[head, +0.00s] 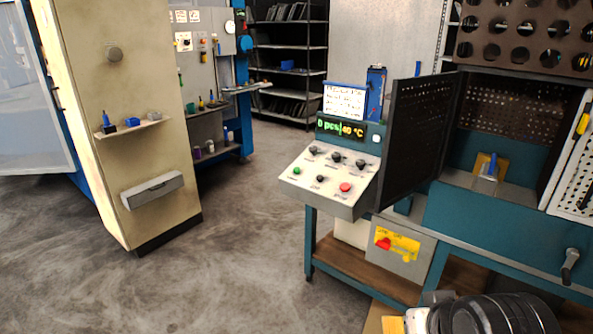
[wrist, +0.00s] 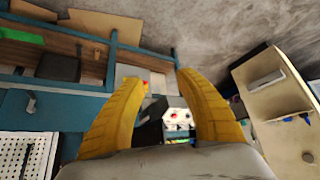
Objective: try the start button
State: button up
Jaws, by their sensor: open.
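The sloped control panel (head: 325,183) stands in the middle of the head view. A small green button (head: 297,171) is at its lower left and a larger red button (head: 345,187) at its lower right. Several dark knobs sit on the panel around them. A display (head: 340,129) above reads "0 pcs" and "40 °C". My gripper (wrist: 162,77) is open and empty, its two yellow fingers apart in the wrist view. The panel (wrist: 177,117) shows small between the fingers, some distance off. The green button is too small to tell there.
A dark mesh door (head: 420,130) stands open right of the panel, beside the machine chamber (head: 500,165). A red switch on a yellow plate (head: 397,243) is below. A beige cabinet (head: 150,90) stands left. The floor (head: 240,240) between is clear.

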grip_shut()
dwell(1.1)
